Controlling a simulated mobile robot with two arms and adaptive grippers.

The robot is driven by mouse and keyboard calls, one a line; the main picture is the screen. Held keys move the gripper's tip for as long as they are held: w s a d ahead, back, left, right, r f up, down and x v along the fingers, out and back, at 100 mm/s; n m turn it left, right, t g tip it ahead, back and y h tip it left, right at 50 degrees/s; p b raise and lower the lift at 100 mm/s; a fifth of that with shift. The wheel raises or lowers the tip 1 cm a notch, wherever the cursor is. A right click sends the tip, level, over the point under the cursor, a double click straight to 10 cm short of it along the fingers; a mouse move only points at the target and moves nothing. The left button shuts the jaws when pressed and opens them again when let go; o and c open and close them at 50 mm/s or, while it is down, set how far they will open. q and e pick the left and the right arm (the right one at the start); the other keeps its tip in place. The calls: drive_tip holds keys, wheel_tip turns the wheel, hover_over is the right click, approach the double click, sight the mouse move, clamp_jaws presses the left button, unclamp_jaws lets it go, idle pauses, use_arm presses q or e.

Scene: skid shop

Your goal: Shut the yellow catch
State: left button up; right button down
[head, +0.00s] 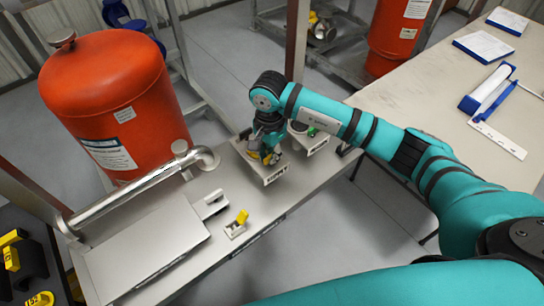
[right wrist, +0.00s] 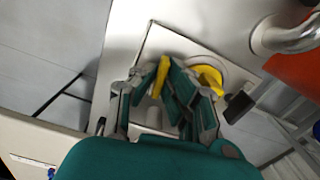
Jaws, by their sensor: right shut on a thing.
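A small yellow catch (head: 242,217) stands raised on a pale base on the grey bench, just right of a flat grey lid. My right gripper (head: 266,146) is away from it, farther back along the bench, over a pale raised plate (head: 278,176). In the right wrist view my right gripper (right wrist: 166,84) is shut on a yellow part (right wrist: 163,72) that shows between its fingers. A second, curved yellow part (right wrist: 209,76) lies behind the right finger. The fingers hide much of both. My left gripper is out of view.
A red tank (head: 105,95) stands behind the bench, with a shiny pipe (head: 130,190) along its front. The flat grey lid (head: 145,250) covers the bench's left part. A wide table (head: 430,95) is at right. Another pale block (head: 308,143) sits beside the gripper.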

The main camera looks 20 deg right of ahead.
drive_tip(key=shift+n+b, duration=0.8)
drive_tip(key=shift+n, duration=0.1)
drive_tip(key=shift+f, duration=0.1)
drive_tip(key=shift+n+b, duration=1.5)
drive_tip(key=shift+b, duration=0.1)
drive_tip(key=shift+n, duration=0.3)
